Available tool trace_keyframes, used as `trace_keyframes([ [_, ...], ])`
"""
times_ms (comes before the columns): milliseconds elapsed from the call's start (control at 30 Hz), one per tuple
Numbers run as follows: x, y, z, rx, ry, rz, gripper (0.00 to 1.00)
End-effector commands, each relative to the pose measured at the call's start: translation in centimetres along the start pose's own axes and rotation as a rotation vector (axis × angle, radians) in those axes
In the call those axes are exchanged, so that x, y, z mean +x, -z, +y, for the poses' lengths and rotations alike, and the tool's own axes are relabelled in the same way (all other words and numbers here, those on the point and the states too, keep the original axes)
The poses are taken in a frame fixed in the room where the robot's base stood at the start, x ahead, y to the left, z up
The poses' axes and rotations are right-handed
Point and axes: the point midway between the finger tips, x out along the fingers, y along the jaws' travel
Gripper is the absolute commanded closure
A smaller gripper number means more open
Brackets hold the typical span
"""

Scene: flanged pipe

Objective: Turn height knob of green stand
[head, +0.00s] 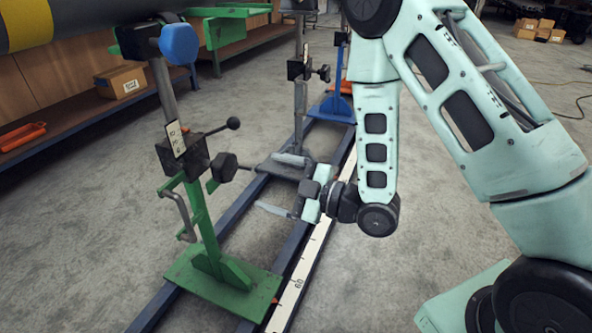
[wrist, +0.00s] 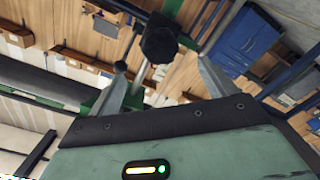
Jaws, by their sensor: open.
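The green stand (head: 205,225) stands at the left in the head view, on a green base plate across dark rails. A black faceted knob (head: 223,167) sticks out from its black collar, below a ball-ended lever (head: 233,123). My gripper (head: 270,203) is to the right of this knob, apart from it, with a finger reaching left. In the wrist view, my gripper (wrist: 161,63) shows two spread fingers with nothing held. A black knob (wrist: 160,38) appears ahead, roughly between the fingertips. How far it is from them is hard to tell.
A blue knob (head: 179,43) sits at the stand's top, near the large pipe (head: 75,15). A crank handle (head: 177,212) hangs on the stand's left. Another stand (head: 299,110) and a blue stand (head: 338,103) are behind. Floor (head: 400,270) right of the rails is clear.

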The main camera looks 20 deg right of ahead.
Motion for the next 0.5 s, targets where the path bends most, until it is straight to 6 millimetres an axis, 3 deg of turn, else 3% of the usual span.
trace_keyframes([
  [500,-4.1,0.2,0.0,0.002,-0.002,-0.002,0.16],
])
